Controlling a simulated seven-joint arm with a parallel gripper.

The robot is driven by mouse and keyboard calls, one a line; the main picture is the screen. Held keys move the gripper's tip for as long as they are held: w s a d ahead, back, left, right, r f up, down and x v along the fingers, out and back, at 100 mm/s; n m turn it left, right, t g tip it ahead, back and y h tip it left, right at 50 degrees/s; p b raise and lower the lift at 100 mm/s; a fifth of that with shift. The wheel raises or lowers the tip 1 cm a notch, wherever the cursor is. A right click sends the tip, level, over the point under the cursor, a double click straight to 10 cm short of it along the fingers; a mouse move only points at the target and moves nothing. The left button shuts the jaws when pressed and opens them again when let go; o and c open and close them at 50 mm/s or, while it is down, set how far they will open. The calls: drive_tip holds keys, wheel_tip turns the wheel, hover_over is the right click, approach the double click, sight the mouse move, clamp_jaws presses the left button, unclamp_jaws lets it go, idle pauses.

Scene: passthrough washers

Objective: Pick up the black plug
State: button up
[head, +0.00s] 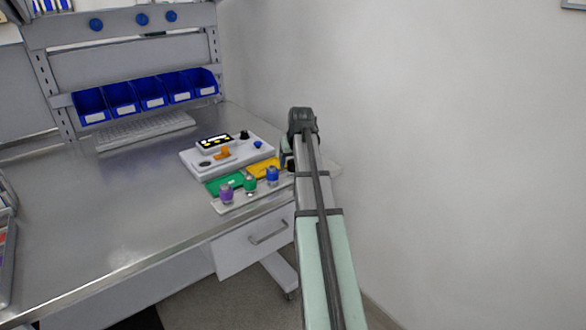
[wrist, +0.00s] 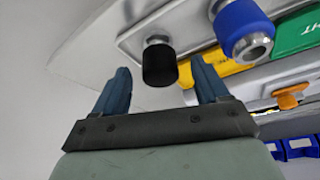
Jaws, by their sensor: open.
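The black plug (wrist: 160,65) shows in the wrist view, hanging below a metal threaded collar on a light grey bar. In the head view the black plug (head: 291,166) is mostly hidden by my arm, at the right end of the front holder bar. My gripper (wrist: 157,82) is open, its two blue fingers on either side of the plug's lower end in the picture. The fingers look apart from the plug; the depth between them is hard to tell. In the head view the fingers are largely hidden behind my arm.
A blue plug (wrist: 243,28) stands beside the black one, with green (head: 250,184) and purple (head: 226,194) plugs further left. Yellow (head: 264,168) and green (head: 230,184) plates lie behind. A white panel (head: 190,157) with knobs sits further back.

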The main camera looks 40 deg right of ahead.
drive_tip(key=shift+x, duration=1.35)
drive_tip(key=shift+c, duration=0.5)
drive_tip(key=c, duration=1.1)
